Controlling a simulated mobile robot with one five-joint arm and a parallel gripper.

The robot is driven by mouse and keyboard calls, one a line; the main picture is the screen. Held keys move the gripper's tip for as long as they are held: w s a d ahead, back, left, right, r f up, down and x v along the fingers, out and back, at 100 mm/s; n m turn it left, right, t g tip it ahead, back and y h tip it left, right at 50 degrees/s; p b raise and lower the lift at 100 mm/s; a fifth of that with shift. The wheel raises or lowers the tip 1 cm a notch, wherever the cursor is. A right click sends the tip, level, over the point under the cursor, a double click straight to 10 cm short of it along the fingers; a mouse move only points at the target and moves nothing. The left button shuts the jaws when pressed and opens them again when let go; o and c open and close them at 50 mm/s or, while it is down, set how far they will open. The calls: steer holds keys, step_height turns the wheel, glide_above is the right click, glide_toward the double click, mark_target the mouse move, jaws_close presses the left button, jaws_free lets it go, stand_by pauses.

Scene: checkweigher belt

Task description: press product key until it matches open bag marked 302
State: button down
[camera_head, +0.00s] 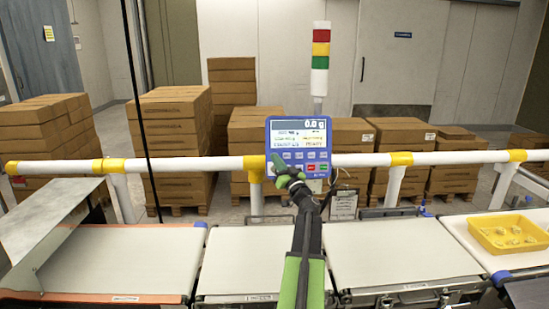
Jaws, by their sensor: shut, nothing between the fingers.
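A blue control panel (318,124) stands upright at the rail in the middle of the view. Its display reads 0.0 g, with smaller lines of text below that are too small to read surely. Rows of keys sit under the screen, and a red key shows at the lower right. My gripper (277,162) is shut and empty, its tip in front of the panel's lower left keys. I cannot tell whether it touches a key, and it hides the keys behind it. No bag marked 302 can be made out.
White belts (390,252) run across the foreground. A yellow tray (508,233) with small pale items sits at the right. A white rail with yellow joints (400,158) crosses behind the belts. A signal tower (320,58) and stacked cartons (172,120) stand beyond.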

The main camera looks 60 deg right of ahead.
stand_by(0.7)
steer(key=shift+w+d+f, duration=0.15)
steer(key=shift+w+d, duration=0.1)
steer(key=shift+d, duration=0.1)
steer(key=shift+w+d+f, duration=0.1)
steer(key=shift+w+d, duration=0.15)
steer(key=shift+d, duration=0.05)
stand_by(0.6)
steer(key=shift+s+a+r, duration=0.25)
steer(key=shift+s+a, duration=0.2)
steer(key=shift+a, duration=0.2)
stand_by(0.3)
steer(key=s+a, duration=0.1)
steer(key=a, duration=0.1)
steer(key=s+a+r+p, duration=0.1)
steer(key=a, duration=0.1)
steer(key=shift+s+r, duration=0.15)
steer(key=shift+s, duration=0.25)
stand_by(1.5)
